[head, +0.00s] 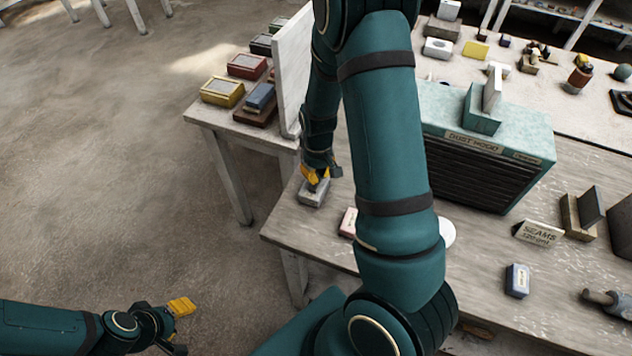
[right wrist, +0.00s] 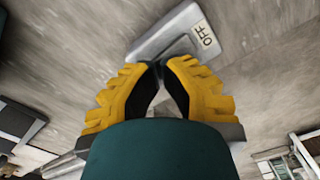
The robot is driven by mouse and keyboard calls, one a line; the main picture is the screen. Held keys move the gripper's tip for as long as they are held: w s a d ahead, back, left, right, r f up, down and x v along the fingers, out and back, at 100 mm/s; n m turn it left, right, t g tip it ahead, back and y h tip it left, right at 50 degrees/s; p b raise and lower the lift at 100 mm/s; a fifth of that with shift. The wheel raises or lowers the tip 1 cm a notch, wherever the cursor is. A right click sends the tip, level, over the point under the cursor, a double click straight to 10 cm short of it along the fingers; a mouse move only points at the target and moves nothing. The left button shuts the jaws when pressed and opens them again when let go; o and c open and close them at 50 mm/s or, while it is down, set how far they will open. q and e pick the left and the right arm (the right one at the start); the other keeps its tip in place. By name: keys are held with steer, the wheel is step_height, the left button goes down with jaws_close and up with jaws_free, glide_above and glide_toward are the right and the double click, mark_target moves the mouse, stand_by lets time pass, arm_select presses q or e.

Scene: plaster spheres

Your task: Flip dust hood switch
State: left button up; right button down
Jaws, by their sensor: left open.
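The dust hood (head: 480,165) is a teal box with a dark slatted front and a "DUST HOOD" label, on the grey table. A small grey switch box (head: 311,196) sits near the table's left edge. In the right wrist view the switch box (right wrist: 170,40) bears an "OFF" label. My right gripper (head: 316,180) points down at the switch box. In the right wrist view its yellow fingers (right wrist: 158,66) have their tips together, over the box's near edge; I cannot tell whether they touch it. My left gripper (head: 180,328) is open and empty, away from the table at lower left.
A red-and-white block (head: 348,222) lies right of the switch box, partly behind my right arm. A white upright panel (head: 293,70) stands behind it. A "SEAMS" sign (head: 538,234) and a blue-and-white block (head: 517,280) are on the right. Floor at left is clear.

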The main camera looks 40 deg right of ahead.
steer(key=shift+f+b, duration=0.35)
steer(key=shift+f, duration=0.15)
steer(key=shift+r, duration=0.15)
steer(key=shift+r+p, duration=2.85)
steer(key=shift+r, duration=0.55)
